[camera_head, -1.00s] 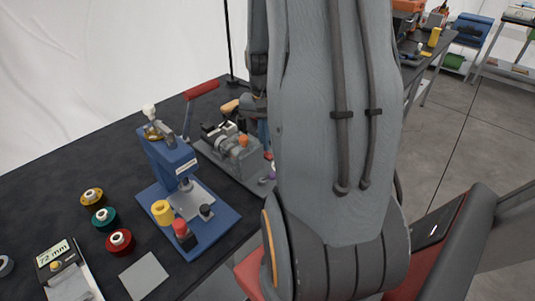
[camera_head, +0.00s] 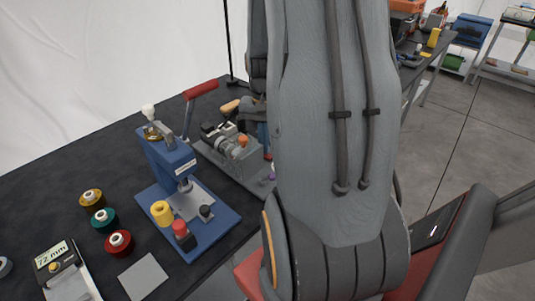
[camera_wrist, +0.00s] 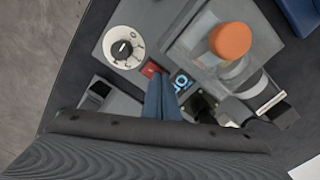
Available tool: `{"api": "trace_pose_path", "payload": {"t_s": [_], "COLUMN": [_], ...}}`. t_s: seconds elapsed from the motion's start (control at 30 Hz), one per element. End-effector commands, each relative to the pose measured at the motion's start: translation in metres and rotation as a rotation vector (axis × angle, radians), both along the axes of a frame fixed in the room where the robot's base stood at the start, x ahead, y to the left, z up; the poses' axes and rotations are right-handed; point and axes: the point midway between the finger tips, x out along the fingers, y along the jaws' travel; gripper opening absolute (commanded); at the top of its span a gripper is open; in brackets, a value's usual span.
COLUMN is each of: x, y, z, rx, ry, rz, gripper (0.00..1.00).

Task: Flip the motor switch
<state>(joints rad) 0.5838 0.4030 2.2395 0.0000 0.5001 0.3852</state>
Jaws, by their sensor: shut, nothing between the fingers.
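My gripper (camera_wrist: 157,88) shows in the wrist view as blue fingers, closed together and holding nothing. Its tips are right beside a small red switch (camera_wrist: 150,69) on a grey machine base; I cannot tell whether they touch it. The fingers partly cover the switch, and its position is unclear. A round white dial with a black knob (camera_wrist: 123,48) is up and left of the switch. An orange knob (camera_wrist: 231,41) stands on the machine to the right. In the head view the grey machine (camera_head: 238,165) is partly hidden behind my arm, and the switch does not show.
A blue press (camera_head: 177,165) with a red lever (camera_head: 201,89) stands left of the grey machine. Several coloured spools, including a red one (camera_head: 119,243), and a gauge reading 72 mm (camera_head: 56,255) lie on the black table (camera_head: 55,190). Bare table shows at the far left.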

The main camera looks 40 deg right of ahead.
Motion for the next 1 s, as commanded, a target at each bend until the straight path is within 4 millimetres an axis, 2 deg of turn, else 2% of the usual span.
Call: {"api": "trace_pose_path", "payload": {"t_s": [0.8, 1.0], "x": [0.000, 0.000], "y": [0.000, 0.000], "z": [0.061, 0.068], "rx": [-0.001, -0.001], "ry": [-0.002, -0.001], "rz": [0.000, 0.000], "gripper": [0.00, 0.00]}}
